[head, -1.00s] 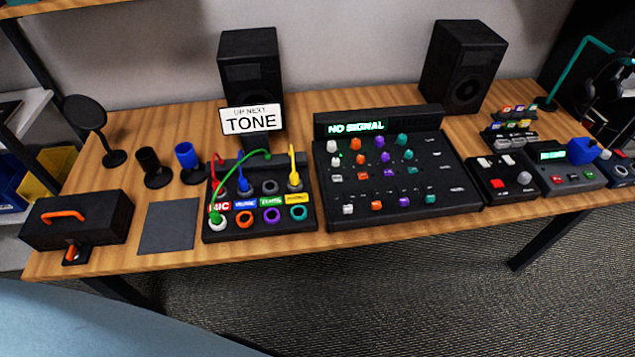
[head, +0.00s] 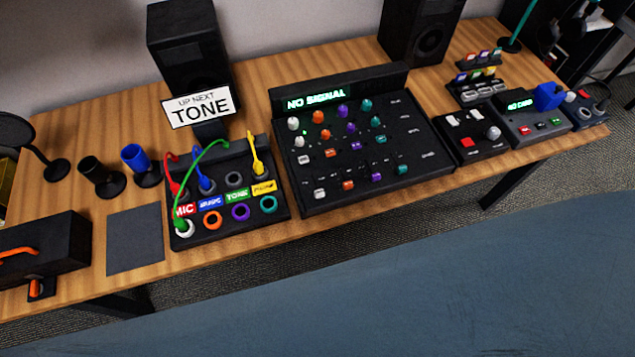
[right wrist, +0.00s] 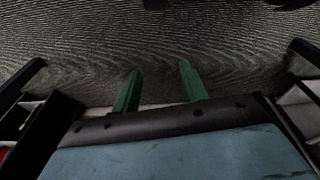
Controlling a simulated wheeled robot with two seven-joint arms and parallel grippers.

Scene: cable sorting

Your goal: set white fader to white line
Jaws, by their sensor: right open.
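The black mixer (head: 420,170) stands on the desk with a lit "NO SIGNAL" display (head: 316,100). Its left column is white: knobs at the top, a small white cap (head: 304,160) midway, and a white cap (head: 320,193) near the front edge. Orange, purple and teal columns run beside it. I cannot make out a white line at this size. My right gripper (right wrist: 158,88) shows in the right wrist view as two green fingers, apart and empty, over the carpet and away from the desk. My left gripper is not in view.
The patch box (head: 228,228) with colored cables is left of the mixer. The "TONE" sign (head: 198,106) stands behind it. Black speakers (head: 188,55) stand at the back. A switch box (head: 474,136) is right of the mixer. My blue-grey body fills the foreground.

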